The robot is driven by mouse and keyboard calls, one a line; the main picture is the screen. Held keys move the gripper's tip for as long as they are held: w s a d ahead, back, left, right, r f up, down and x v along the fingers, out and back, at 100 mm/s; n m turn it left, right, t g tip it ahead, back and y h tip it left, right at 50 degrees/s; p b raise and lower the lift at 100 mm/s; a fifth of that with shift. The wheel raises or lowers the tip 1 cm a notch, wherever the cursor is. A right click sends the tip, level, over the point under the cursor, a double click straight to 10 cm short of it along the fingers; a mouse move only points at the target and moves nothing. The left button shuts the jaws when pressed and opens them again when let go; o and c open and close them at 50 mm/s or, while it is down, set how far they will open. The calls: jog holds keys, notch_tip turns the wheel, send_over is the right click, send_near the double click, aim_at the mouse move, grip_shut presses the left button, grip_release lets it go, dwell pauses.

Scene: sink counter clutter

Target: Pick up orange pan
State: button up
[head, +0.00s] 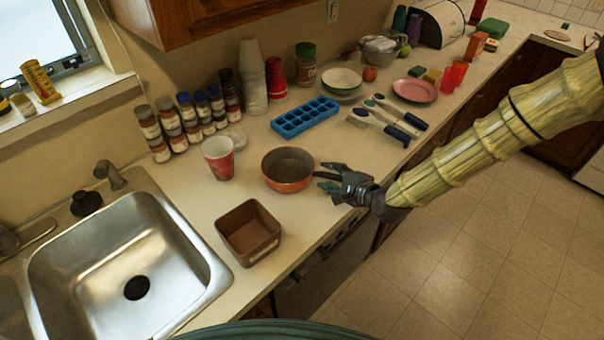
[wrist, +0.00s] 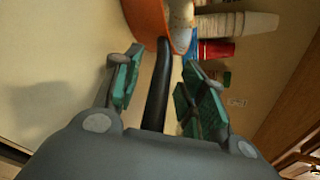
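The orange pan (head: 270,182) stands on the counter, right of the red paper cup, with a dark inside. In the wrist view the pan's orange side (wrist: 148,22) is at the top, and its black handle (wrist: 160,85) runs down between the fingers. My gripper (head: 322,181) is at the pan's right side, over the counter's front edge. It also shows in the wrist view (wrist: 163,68), open, with one green-padded finger on each side of the handle and visible gaps. In the head view the handle is mostly hidden by the gripper.
A brown square bowl (head: 248,234) and the sink (head: 60,262) lie front left. Utensils (head: 385,122) lie to the right, near my arm.

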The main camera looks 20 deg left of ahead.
grip_shut()
jog(key=shift+r, duration=0.1)
